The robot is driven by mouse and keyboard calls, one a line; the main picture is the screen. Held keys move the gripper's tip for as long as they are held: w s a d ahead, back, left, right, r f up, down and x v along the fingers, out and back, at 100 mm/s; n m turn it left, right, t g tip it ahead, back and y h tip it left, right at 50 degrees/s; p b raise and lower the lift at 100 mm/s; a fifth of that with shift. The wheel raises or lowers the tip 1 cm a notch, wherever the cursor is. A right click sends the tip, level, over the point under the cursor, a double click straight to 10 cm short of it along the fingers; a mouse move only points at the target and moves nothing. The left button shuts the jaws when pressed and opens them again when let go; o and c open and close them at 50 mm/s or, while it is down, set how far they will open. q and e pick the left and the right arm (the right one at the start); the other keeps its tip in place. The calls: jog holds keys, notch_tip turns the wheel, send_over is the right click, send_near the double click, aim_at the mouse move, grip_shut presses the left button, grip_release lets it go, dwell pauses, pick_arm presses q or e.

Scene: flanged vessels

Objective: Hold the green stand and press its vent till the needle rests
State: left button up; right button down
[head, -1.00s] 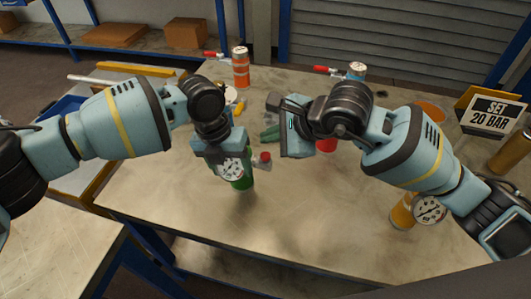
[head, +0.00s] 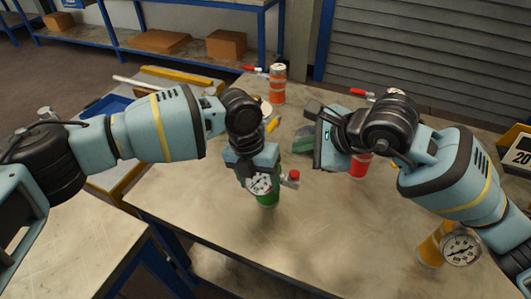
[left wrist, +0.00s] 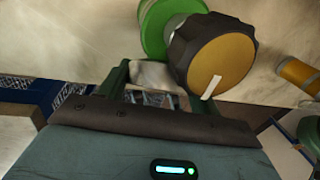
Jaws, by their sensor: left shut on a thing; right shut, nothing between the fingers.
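The green stand (head: 268,199) is upright on the table, partly hidden by my left gripper (head: 256,170), which is shut on it from above. A white dial gauge (head: 259,184) faces the camera; its needle is too small to read. The red-topped vent (head: 294,175) sticks out at the stand's right. In the left wrist view, a green round part (left wrist: 153,28) and a dark knob-like part with a yellow-brown face (left wrist: 221,54) lie just beyond the fingers. My right gripper (head: 324,143) is shut and empty, above and to the right of the vent, apart from it. Its fingertips are not clear.
An orange vessel (head: 278,85) with a red-handled valve stands at the back. A red vessel (head: 360,166) is partly behind my right arm. A yellow vessel (head: 431,246) with a gauge (head: 461,249) stands front right. The sign (head: 518,152) is cut off. Front middle table is clear.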

dwell(0.7)
pick_arm(q)
jog(key=o, duration=1.5)
jog(key=r, duration=0.4)
jog(key=a+r, duration=0.1)
jog(key=r, duration=0.3)
jog(key=a+r, duration=0.1)
jog(key=r, duration=0.3)
jog(key=shift+w, duration=0.35)
jog(key=shift+f, duration=0.1)
